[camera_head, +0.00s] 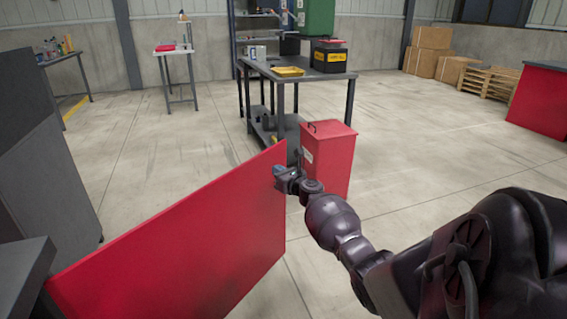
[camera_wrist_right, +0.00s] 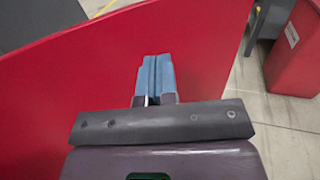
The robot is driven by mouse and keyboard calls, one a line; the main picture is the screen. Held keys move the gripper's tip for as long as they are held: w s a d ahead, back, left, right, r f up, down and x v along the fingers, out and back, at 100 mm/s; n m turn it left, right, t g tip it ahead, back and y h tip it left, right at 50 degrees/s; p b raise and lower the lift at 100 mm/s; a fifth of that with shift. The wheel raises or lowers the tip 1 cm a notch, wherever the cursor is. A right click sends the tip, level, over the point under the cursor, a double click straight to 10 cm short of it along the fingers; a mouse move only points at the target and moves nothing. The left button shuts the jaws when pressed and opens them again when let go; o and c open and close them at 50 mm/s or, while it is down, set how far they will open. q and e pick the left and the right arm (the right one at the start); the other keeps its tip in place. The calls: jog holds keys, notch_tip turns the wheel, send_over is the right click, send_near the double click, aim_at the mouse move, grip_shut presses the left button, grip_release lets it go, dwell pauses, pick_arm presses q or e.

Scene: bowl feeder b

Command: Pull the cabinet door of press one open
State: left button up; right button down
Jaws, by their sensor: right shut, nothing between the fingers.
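A large flat red door panel (camera_head: 185,235) stands out from the dark grey body (camera_head: 45,170) at the left in the head view. It reaches from the lower left toward the middle of the floor, so the door stands open. My right gripper (camera_head: 279,171) is at the panel's far, free edge, near its top corner. In the right wrist view, its blue fingers (camera_wrist_right: 155,65) are pressed together with nothing between them. The red panel (camera_wrist_right: 80,80) fills the space behind them; contact cannot be told. A handle is not visible. My left gripper is not in view.
A red bin (camera_head: 328,160) with a black handle stands just beyond my right gripper. Behind it is a dark workbench (camera_head: 300,77) with a yellow tray (camera_head: 287,71) and a black box (camera_head: 328,56). Floor (camera_head: 430,140) to the right is clear.

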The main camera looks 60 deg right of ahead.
pick_arm(q)
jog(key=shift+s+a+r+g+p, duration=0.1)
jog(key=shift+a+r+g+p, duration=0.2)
jog(key=shift+p, duration=1)
pick_arm(e)
jog(key=s, duration=0.9)
jog(key=shift+s+a, duration=0.15)
jog(key=shift+s, duration=0.25)
